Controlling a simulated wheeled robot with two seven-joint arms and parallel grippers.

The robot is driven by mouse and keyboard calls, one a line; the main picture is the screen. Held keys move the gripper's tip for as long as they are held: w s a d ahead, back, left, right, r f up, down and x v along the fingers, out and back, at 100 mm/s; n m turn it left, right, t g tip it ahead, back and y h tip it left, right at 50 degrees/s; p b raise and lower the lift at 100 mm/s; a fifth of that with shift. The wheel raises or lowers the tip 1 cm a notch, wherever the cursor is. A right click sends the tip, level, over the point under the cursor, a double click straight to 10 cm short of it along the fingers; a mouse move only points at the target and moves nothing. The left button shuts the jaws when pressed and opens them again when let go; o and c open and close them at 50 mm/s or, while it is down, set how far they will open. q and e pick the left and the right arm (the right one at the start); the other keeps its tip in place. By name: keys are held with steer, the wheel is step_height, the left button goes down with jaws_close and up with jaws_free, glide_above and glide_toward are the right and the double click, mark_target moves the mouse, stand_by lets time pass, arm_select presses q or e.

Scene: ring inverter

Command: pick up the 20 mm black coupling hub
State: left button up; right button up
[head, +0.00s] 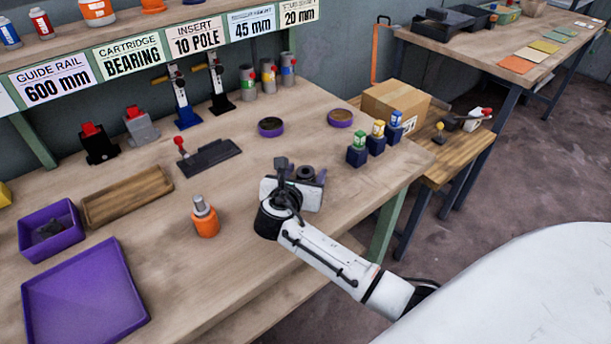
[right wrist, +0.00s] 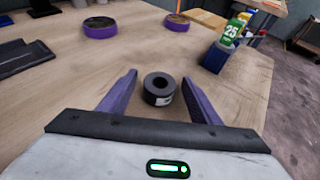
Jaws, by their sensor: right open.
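The black coupling hub (right wrist: 158,92) is a short dark cylinder with a round hole in its top and a small white label on its side. It stands upright on the wooden workbench. My right gripper (right wrist: 159,78) is open, with one purple finger on each side of the hub and a visible gap to both. In the head view the hub (head: 305,173) shows just beyond the white body of my right gripper (head: 302,176), which partly hides it. My left gripper is not in view.
Two purple-rimmed round trays (head: 271,127) lie farther back. Small dark blue blocks with coloured bottles (head: 357,155) stand to the right. An orange bottle (head: 205,217) stands to the left, with a black fixture (head: 208,158) behind it. Bare bench lies around the hub.

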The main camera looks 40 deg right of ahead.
steer(key=shift+w+d+f, duration=0.1)
steer(key=shift+w+d, duration=0.05)
steer(key=c, duration=1.3)
